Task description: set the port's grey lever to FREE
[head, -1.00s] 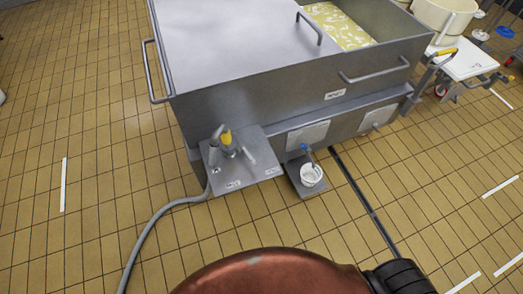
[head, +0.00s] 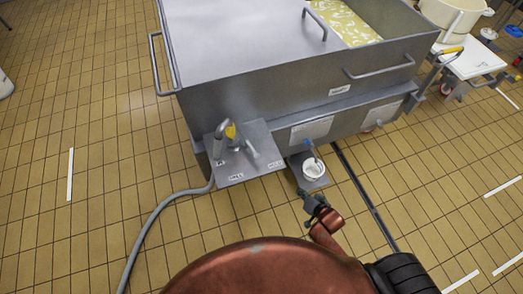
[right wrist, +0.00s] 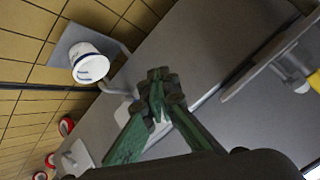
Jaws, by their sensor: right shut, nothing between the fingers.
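The port's plate (head: 262,142) juts from the lower front of the steel vat. On it stand a grey hose fitting with a yellow part (head: 231,131) and a short grey lever (head: 252,149). Small labels lie along the plate's front edge, too small to read. My right gripper (head: 312,200) is shut and empty, in front of and to the right of the plate, apart from it. In the right wrist view my gripper (right wrist: 160,90) has its fingertips together before the vat's grey wall. There, part of the plate (right wrist: 265,68) shows at upper right. My left gripper is not seen.
A white cup (head: 313,171) stands on a small shelf just beyond my right gripper, below a blue-handled tap (head: 308,143). A grey hose (head: 150,218) runs from the plate across the tiled floor. The vat (head: 265,90) blocks the back. A white cart (head: 470,62) stands at right.

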